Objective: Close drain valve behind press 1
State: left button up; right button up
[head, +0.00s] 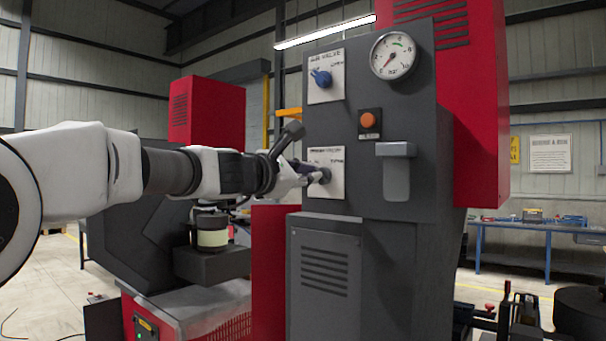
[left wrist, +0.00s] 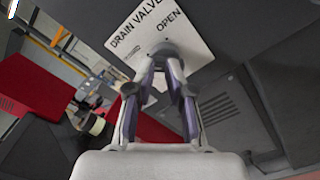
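The drain valve plate (head: 338,192) is a white label on the dark grey press panel, under the air valve plate. In the left wrist view the plate (left wrist: 183,30) reads DRAIN VALVE and OPEN and appears tilted. A grey valve knob (head: 323,175) stands out from it; it also shows in the left wrist view (left wrist: 163,47). My left gripper (head: 313,173) reaches in from the left at the knob. In the left wrist view its fingertips (left wrist: 165,62) come close together around the knob. The fingers partly hide the knob and the lettering. My right gripper is not in view.
Above are a blue air valve knob (head: 321,78), a pressure gauge (head: 394,55) and an orange button (head: 369,120). A grey cover (head: 396,172) juts out to the right of the drain valve. A blue workbench (head: 530,229) stands at the far right.

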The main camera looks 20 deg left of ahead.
pick_arm(q)
jog(key=o, duration=0.4)
jog(key=shift+w+d+f, duration=0.1)
jog(key=shift+w+d, duration=0.05)
jog(key=shift+d, duration=0.05)
jog(key=r, duration=0.9)
jog(key=shift+w+d+r, duration=0.2)
jog(key=shift+w+d, duration=0.1)
jog(key=shift+r, duration=0.15)
jog(key=shift+w, duration=0.15)
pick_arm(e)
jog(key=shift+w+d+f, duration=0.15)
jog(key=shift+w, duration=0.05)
